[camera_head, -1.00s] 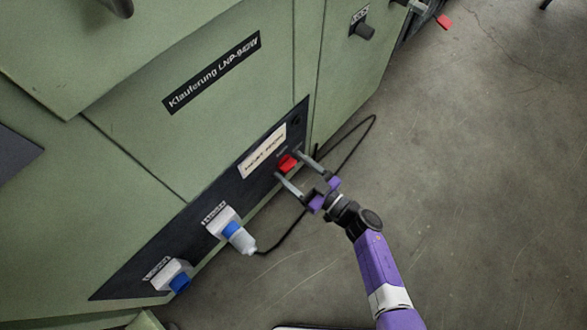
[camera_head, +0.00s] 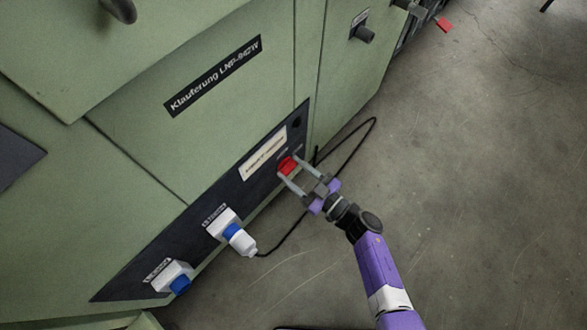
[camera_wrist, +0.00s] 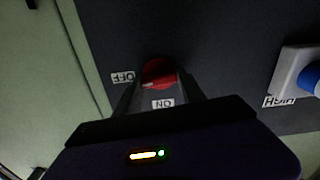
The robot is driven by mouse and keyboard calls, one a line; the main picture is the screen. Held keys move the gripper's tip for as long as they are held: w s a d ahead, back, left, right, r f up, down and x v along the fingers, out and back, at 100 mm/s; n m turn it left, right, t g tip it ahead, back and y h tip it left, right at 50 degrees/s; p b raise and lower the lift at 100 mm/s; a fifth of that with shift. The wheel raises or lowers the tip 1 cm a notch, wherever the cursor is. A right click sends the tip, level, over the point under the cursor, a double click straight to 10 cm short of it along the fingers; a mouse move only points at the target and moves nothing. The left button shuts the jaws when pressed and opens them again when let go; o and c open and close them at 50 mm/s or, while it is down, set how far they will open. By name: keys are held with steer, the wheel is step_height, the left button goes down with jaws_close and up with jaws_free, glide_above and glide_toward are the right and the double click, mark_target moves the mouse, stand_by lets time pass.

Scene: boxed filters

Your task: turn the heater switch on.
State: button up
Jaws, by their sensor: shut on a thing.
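The heater switch (camera_head: 287,166) is a red rotary knob on the black panel of the green machine. It also shows in the wrist view (camera_wrist: 158,72), between an OFF label (camera_wrist: 122,77) on its left and an ON label (camera_wrist: 163,104) below it. My gripper (camera_head: 289,172) is shut on the knob, with one finger on each side. In the wrist view the fingers (camera_wrist: 160,88) partly cover the knob's sides.
A white socket with a blue-and-white plug (camera_head: 238,238) and a black cable (camera_head: 290,232) sits lower left on the panel. Another blue-capped socket (camera_head: 174,277) is further left. A black knob (camera_head: 364,34) is at upper right.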

steer(key=n, duration=0.7)
steer(key=shift+s+f+n, duration=0.1)
steer(key=shift+f+n, duration=0.1)
steer(key=shift+n, duration=0.2)
steer(key=shift+f+n+b, duration=0.1)
steer(key=shift+n+b, duration=1)
steer(key=shift+n, duration=3.2)
steer(key=o, duration=1.4)
steer(key=shift+c, duration=0.2)
steer(key=shift+s, duration=0.1)
